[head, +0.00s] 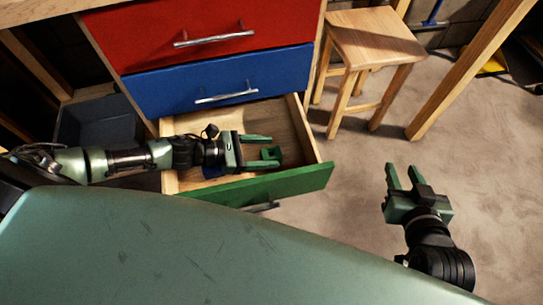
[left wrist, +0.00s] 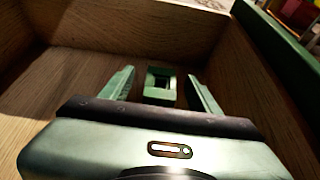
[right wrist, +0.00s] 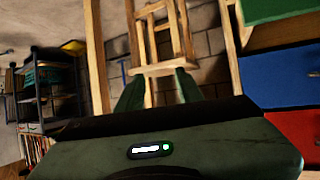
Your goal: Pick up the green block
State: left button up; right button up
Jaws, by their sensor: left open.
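The green block (head: 270,153) lies in the open bottom drawer, which has a green front (head: 262,187). In the left wrist view the block (left wrist: 152,75) has a dark opening in it and shows between the two finger lines. My left gripper (head: 273,150) is open inside the drawer, its fingers (left wrist: 160,88) on either side of the block. I cannot tell whether either finger touches it. My right gripper (head: 404,170) is open and empty above the floor, right of the drawer; it also shows in the right wrist view (right wrist: 158,82).
A red drawer (head: 185,40) and a blue drawer (head: 215,82) above are shut. A wooden stool (head: 372,40) stands right of the cabinet, and a dark bin (head: 95,122) stands left. The floor at right is mostly clear.

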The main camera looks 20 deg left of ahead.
aim_at(274, 153)
pick_arm(q)
jog(key=x, duration=0.4)
jog(key=shift+f+b, duration=0.25)
jog(key=shift+b, duration=0.15)
jog(key=shift+s, duration=0.1)
grip_shut()
pick_arm(e)
jog(key=r, duration=0.1)
jog(key=w+r+t, duration=0.1)
jog(key=w+a+r+t, duration=0.1)
jog(key=r, duration=0.1)
jog(key=shift+w+a+y, duration=0.1)
jog(key=shift+y, duration=0.3)
pick_arm(q)
jog(key=shift+r, duration=0.15)
